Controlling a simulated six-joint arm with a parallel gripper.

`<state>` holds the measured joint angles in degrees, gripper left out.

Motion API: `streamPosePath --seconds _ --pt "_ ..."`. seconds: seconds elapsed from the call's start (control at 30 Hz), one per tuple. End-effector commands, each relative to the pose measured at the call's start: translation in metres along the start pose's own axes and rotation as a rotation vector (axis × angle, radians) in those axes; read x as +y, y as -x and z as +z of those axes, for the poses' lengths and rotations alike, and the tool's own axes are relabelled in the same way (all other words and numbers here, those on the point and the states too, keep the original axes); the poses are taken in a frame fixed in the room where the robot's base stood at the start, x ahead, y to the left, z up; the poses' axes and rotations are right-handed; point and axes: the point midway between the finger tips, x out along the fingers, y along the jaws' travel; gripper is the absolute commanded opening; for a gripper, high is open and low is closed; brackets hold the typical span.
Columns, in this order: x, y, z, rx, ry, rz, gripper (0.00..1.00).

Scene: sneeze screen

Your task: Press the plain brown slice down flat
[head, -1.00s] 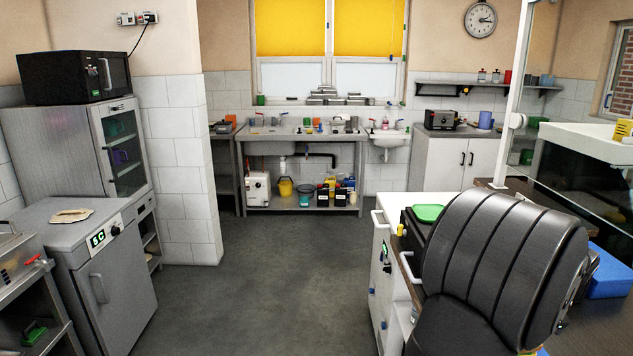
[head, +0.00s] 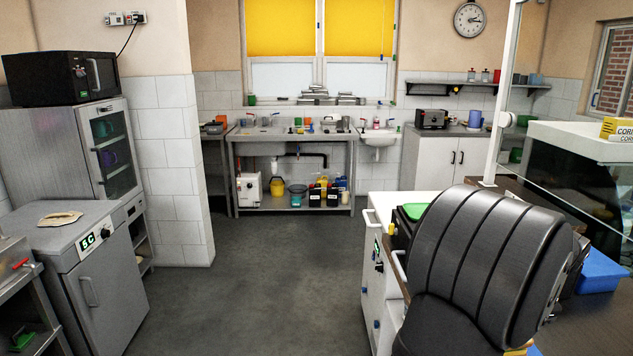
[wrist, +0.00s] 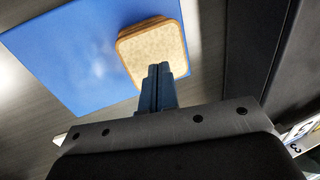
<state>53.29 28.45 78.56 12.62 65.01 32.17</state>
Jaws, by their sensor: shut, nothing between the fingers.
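In the wrist view a brown slice (wrist: 152,45) with a paler face and darker rim lies on a blue board (wrist: 75,60). Layered edges show along its left side, so it seems to rest on something of the same shape. My gripper (wrist: 158,70) is shut with nothing between its fingers. Its fingertips overlap the slice's near edge in the picture; I cannot tell whether they touch it. In the head view part of the blue board (head: 600,272) shows at the right; the slice and my gripper are hidden there.
A large black ribbed form (head: 480,260) blocks much of the counter in the head view. A glass screen (head: 555,190) and an upright white post (head: 503,95) stand behind it. A grey floor (head: 260,300) lies open at centre.

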Motion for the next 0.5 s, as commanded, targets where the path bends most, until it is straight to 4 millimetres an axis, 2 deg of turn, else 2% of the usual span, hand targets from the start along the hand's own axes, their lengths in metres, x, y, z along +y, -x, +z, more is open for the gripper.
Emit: streamPosePath --seconds 0.5 --pt "-0.009 0.036 -0.001 0.002 0.001 -0.002 0.0"
